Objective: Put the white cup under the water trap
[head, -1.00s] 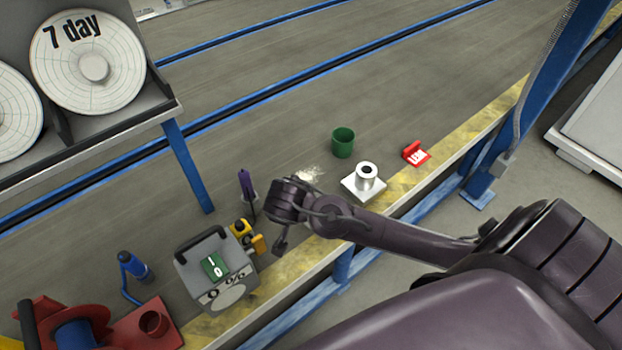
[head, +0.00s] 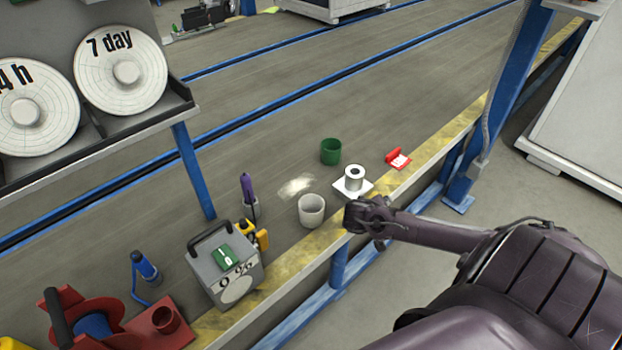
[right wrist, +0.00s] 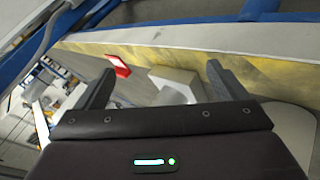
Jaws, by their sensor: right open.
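The white cup (head: 311,211) stands upright on the grey bench, near the yellow front strip. My right gripper (head: 366,217) is right of the cup in the head view, apart from it, over the bench's front edge. In the right wrist view my right gripper (right wrist: 160,82) is open, with nothing held between its fingers. A white square-based piece with a spool-like top (head: 354,181) stands just beyond the gripper. I cannot tell which thing is the water trap. My left gripper is out of view.
A green cup (head: 330,152) and a red-and-white item (head: 398,159) stand farther back. A grey box with a handle (head: 226,273), a purple-topped tool (head: 248,195) and a red base (head: 155,328) stand to the left. A blue post (head: 510,90) rises at right.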

